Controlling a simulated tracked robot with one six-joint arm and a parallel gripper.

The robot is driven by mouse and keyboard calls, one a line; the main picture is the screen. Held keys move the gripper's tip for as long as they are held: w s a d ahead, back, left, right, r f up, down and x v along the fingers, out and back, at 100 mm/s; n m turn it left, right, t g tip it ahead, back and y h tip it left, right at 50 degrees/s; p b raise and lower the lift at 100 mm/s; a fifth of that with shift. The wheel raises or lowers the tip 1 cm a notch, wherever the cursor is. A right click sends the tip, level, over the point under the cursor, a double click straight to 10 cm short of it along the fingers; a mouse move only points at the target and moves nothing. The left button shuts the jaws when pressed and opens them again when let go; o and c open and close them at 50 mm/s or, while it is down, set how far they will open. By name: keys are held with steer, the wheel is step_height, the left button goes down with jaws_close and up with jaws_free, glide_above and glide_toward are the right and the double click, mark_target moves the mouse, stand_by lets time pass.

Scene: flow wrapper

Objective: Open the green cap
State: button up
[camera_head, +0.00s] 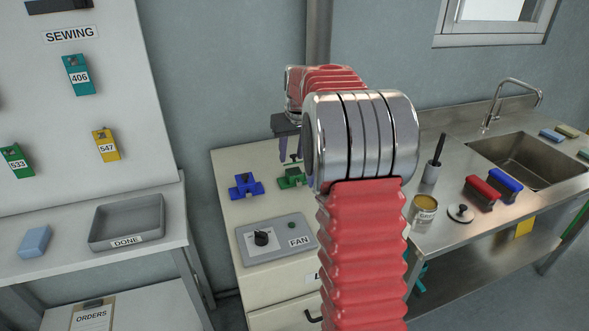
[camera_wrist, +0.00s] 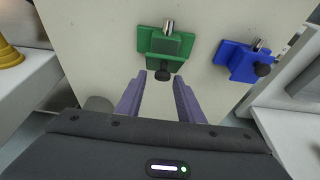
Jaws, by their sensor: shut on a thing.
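The green cap (camera_head: 292,179) is a green block on the pale cabinet top, right of a similar blue block (camera_head: 246,186). In the wrist view, the green cap (camera_wrist: 165,44) shows a metal pin and a black knob (camera_wrist: 162,76). My gripper (camera_head: 289,158) comes down over the green cap from above. In the wrist view, the purple fingers of my gripper (camera_wrist: 163,79) stand on either side of the black knob, shut on it. The blue block also shows in the wrist view (camera_wrist: 238,62), to the right. My arm hides part of the cabinet top.
A grey FAN panel (camera_head: 277,240) with a black dial sits in front on the cabinet top. A steel sink counter (camera_head: 445,225) with a tin, a lid and brushes stands to the right. A grey DONE tray (camera_head: 125,238) is on the left table.

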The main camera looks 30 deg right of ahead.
steer(key=shift+c, duration=0.8)
steer(key=shift+w, duration=0.1)
steer(key=shift+w+d, duration=0.15)
steer(key=shift+w, duration=0.3)
steer(key=shift+w+d+f, duration=0.1)
steer(key=shift+w+f, duration=0.05)
steer(key=shift+w, duration=0.4)
steer(key=shift+w+f, duration=0.1)
steer(key=shift+w, duration=0.05)
steer(key=shift+w+d+f, duration=0.15)
steer(key=shift+w+f, duration=0.05)
steer(key=shift+w, duration=0.2)
